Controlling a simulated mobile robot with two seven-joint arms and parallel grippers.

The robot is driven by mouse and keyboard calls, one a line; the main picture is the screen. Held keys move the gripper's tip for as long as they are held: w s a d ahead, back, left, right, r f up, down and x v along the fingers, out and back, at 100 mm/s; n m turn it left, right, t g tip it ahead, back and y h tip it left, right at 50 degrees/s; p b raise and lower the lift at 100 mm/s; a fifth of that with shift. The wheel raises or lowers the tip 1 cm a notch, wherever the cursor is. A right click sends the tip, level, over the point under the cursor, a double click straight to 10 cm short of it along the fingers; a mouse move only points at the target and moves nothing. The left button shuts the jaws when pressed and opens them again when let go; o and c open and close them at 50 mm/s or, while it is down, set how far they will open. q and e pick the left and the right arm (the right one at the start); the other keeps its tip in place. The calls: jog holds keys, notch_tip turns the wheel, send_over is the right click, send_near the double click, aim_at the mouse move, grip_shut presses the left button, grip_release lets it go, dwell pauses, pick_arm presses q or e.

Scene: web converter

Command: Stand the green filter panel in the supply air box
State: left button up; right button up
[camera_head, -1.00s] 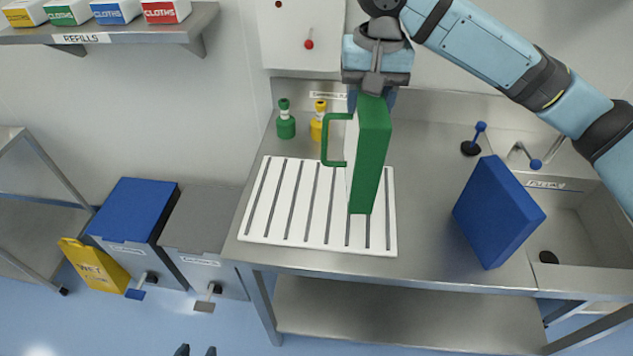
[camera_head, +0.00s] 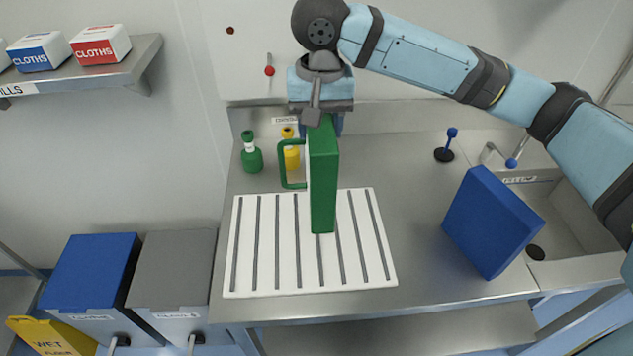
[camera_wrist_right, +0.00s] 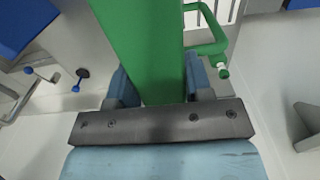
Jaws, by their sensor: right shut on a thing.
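The green panel (camera_head: 323,180) is upright in the head view, with a green loop handle (camera_head: 284,165) on its left side and a pale left face. My right gripper (camera_head: 322,124) is shut on its top edge. The right wrist view shows the green panel (camera_wrist_right: 145,45) between the two blue-grey fingers (camera_wrist_right: 160,88). The panel's lower end appears over the white slotted rack (camera_head: 230,285); whether it touches the rack I cannot tell. No thing in view is readable as the supply air box. My left gripper is not in view.
A blue panel (camera_head: 492,222) leans on the steel bench (camera_head: 420,270) at right, before the sink (camera_head: 570,215). A green bottle (camera_head: 251,155) and a yellow bottle (camera_head: 291,155) stand behind the rack. A white wall box (camera_head: 270,35) with a red lever is behind the arm.

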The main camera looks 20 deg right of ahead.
notch_tip(320, 180, down, 12)
jog(key=shift+f, duration=0.1)
dwell(0.4)
jog(key=shift+a, duration=0.1)
jog(key=o, duration=1.3)
jog(key=shift+f, duration=0.1)
